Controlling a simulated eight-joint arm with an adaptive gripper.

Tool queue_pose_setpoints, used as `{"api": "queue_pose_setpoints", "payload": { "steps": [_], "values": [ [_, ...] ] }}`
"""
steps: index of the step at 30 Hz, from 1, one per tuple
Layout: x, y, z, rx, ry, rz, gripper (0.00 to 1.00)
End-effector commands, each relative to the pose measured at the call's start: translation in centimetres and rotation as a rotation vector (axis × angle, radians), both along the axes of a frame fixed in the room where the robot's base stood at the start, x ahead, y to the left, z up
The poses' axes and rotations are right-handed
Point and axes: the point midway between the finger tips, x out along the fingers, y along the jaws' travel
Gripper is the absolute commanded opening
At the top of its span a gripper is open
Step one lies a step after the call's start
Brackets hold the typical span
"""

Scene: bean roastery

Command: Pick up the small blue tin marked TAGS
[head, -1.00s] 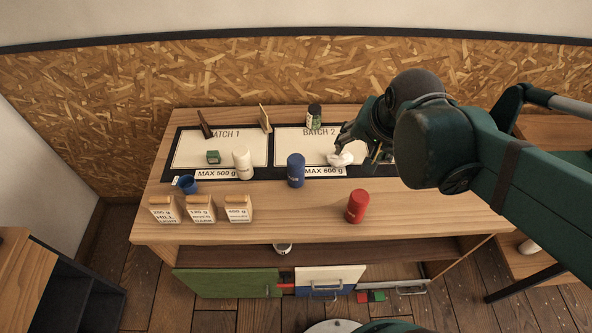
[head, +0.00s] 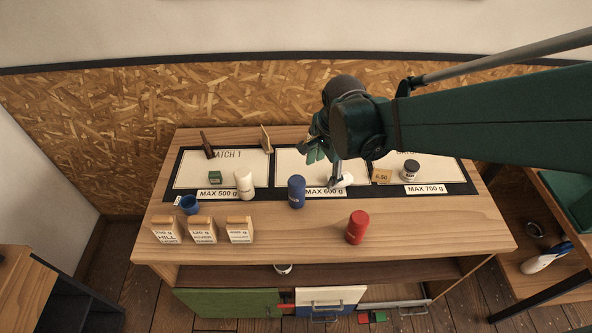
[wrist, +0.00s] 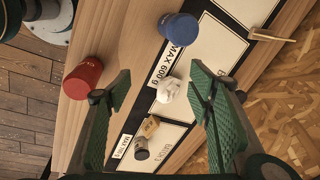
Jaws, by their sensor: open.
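A blue tin (head: 297,191) with small pale lettering stands upright on the worktop, at the front left of the BATCH 2 area. I cannot read its lettering for sure. It also shows in the wrist view (wrist: 180,27), at the top centre, beyond the fingertips and apart from them. My gripper (head: 325,162) is above the BATCH 2 area, to the right of and behind the blue tin. In the wrist view my gripper (wrist: 160,76) has its two green fingers wide apart with nothing held between them.
A white lumpy thing (wrist: 168,90) lies below the fingers. A red tin (head: 357,227) stands front right, a white canister (head: 244,184) left. A blue cup (head: 190,205) and labelled bags (head: 202,230) are further left. A dark-lidded jar (head: 411,170) stands right. Front centre is clear.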

Motion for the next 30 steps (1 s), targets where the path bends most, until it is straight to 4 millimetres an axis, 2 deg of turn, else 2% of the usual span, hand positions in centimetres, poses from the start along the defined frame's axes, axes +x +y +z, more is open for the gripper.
{"api": "queue_pose_setpoints", "payload": {
  "steps": [9, 18, 24, 30],
  "values": [
    [1.8, 3.0, -3.4, 0.020, 0.085, -0.203, 0.52],
    [2.8, 5.5, -6.9, 0.019, 0.154, -0.386, 0.52],
    [3.1, 6.7, -8.7, 0.013, 0.186, -0.478, 0.52],
    [3.2, 7.3, -9.6, 0.009, 0.199, -0.522, 0.52]
  ]
}}
